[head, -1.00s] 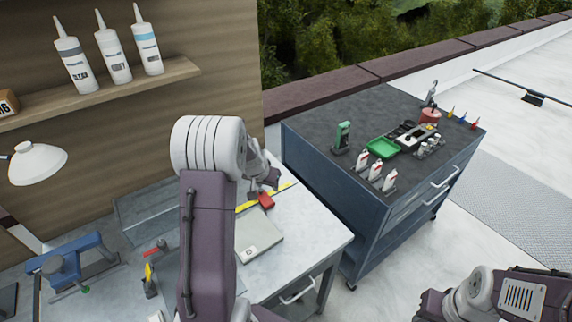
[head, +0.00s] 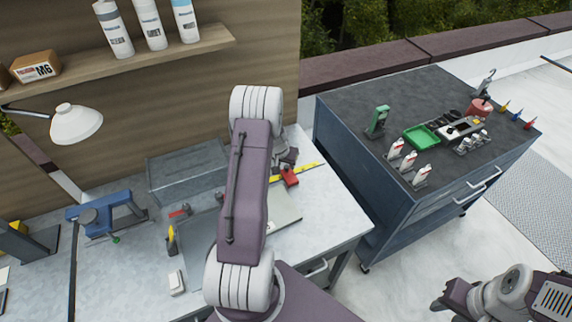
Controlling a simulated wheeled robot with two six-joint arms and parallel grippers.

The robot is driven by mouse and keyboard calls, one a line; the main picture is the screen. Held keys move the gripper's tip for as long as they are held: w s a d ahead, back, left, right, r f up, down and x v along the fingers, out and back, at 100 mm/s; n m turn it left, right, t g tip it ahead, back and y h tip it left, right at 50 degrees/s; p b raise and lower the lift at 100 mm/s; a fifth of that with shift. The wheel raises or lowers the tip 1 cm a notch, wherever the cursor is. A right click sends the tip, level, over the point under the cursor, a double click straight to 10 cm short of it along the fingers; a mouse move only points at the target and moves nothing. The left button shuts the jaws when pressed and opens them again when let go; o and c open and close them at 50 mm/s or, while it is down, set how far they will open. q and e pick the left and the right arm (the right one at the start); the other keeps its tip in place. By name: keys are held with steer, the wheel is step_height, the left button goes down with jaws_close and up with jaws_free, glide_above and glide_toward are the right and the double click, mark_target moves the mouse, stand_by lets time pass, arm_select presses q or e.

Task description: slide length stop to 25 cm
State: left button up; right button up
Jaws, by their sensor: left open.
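The length stop looks to be the small red block (head: 289,177) on the yellow ruler strip (head: 308,170) on the workbench. The scale marks are too small to read. My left gripper (head: 287,160) is open just behind the red block, partly hidden by my own arm. I cannot tell whether it touches the block. My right gripper (head: 447,303) is at the lower right, away from the bench, and its fingers are too unclear to judge.
A grey plate (head: 284,212) lies in front of the ruler, partly behind my arm. A blue clamp-like tool (head: 106,212) and a red-handled tool (head: 180,211) are on the left of the bench. A blue cabinet (head: 345,150) stands at the right. The bench's right front is clear.

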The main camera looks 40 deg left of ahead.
arm_select(q)
steer(key=shift+w+a+f, duration=0.1)
steer(key=shift+f, duration=0.55)
steer(key=shift+w+f, duration=0.15)
steer(key=shift+w, duration=0.05)
jaws_close()
stand_by(0.8)
